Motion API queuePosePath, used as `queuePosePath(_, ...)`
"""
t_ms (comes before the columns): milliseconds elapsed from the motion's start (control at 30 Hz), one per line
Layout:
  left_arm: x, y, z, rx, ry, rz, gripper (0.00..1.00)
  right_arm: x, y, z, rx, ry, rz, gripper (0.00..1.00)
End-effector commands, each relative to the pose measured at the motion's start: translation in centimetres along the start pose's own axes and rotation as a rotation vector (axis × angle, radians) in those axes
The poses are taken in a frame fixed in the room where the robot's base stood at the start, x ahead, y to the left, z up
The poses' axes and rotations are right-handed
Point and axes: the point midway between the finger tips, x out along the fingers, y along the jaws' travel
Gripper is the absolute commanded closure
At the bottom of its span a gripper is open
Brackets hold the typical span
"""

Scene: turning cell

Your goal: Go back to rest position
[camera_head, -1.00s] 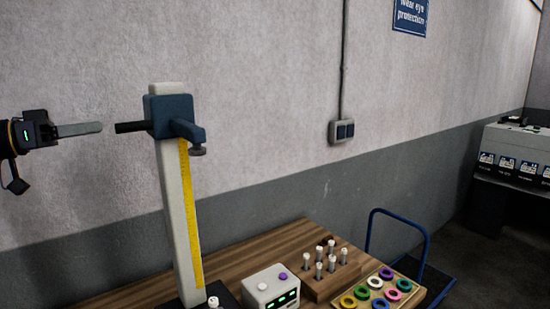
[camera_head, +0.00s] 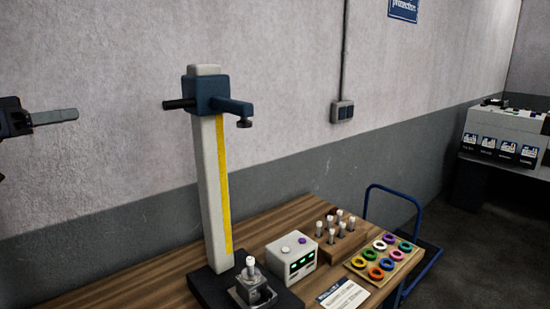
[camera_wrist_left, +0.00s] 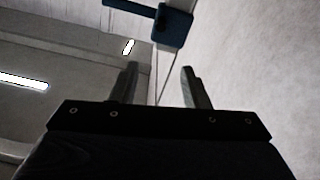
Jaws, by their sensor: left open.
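My left gripper (camera_head: 60,116) is at the far left of the head view, raised in front of the wall. In the left wrist view its two fingers (camera_wrist_left: 160,85) stand apart with nothing between them. The blue head of the height gauge (camera_head: 205,93) is to the right of the gripper, with a clear gap between them. It also shows at the top of the left wrist view (camera_wrist_left: 172,27). My right gripper is in neither view.
The gauge's pale column (camera_head: 208,190) with a yellow scale stands on the wooden table (camera_head: 150,287). A white box with buttons (camera_head: 291,260), a peg block (camera_head: 340,243) and a tray of coloured rings (camera_head: 402,272) are on the table. A blue trolley (camera_head: 424,235) stands behind.

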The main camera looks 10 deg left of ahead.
Motion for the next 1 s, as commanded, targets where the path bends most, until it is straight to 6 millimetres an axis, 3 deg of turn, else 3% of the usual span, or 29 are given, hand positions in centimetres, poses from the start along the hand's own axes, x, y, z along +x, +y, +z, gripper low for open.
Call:
queuePosePath(367,2.7,1.1,1.1,-0.082,-0.061,-0.01,0.59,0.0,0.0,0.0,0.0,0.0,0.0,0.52)
queuePosePath(667,6.4,3.3,3.7,-0.208,-0.169,-0.044,0.59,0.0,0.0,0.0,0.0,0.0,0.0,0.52)
queuePosePath(867,9.4,6.6,7.7,-0.332,-0.296,-0.102,0.59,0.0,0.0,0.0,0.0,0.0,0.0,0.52)
queuePosePath(1000,10.7,10.6,13.1,-0.436,-0.426,-0.185,0.59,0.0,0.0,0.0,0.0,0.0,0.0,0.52)
